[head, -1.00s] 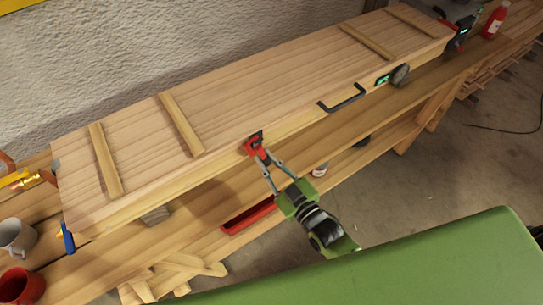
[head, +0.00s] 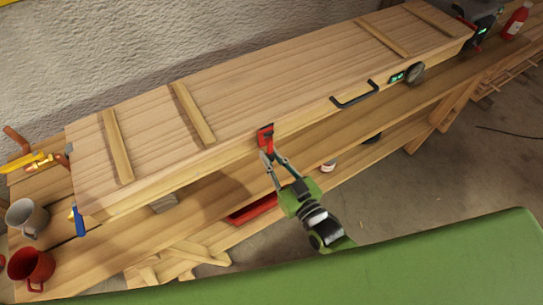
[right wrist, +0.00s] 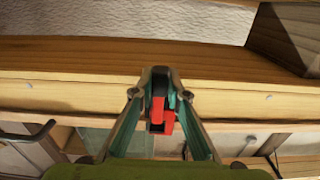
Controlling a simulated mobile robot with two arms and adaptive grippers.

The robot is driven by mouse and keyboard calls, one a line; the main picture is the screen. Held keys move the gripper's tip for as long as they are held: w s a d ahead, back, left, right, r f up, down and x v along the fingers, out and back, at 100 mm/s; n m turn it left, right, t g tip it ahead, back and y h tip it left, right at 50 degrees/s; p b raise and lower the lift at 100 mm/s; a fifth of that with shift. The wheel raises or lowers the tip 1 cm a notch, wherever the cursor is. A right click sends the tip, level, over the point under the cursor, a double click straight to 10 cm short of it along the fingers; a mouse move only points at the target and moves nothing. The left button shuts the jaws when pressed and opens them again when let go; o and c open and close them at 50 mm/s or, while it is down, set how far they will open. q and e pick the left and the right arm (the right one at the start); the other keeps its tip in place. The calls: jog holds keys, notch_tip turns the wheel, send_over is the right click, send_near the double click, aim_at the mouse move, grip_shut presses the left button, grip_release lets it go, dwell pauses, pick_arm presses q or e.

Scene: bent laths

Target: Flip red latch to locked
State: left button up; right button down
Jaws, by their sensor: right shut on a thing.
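The red latch (head: 265,137) is on the front edge of a long wooden door-like panel (head: 250,90) lying on the workbench. My right gripper (head: 270,157) reaches it from below in the head view and is shut on it. In the right wrist view the red latch (right wrist: 160,114) sits between the two fingertips of my right gripper (right wrist: 160,95), with a dark part beside its upper end. The fingers hide some of the latch, and I cannot tell its exact setting. My left gripper is not in view.
A black handle (head: 355,95) and a round dark knob (head: 415,73) with a lit display are right of the latch on the panel's edge. A red bottle (head: 515,22) is far right.

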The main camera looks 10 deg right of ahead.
jog(key=c, duration=2)
grip_release()
jog(key=shift+o, duration=0.2)
jog(key=shift+s, duration=0.15)
jog(key=v, duration=1.1)
jog(key=shift+s, duration=0.4)
jog(key=shift+d, duration=0.1)
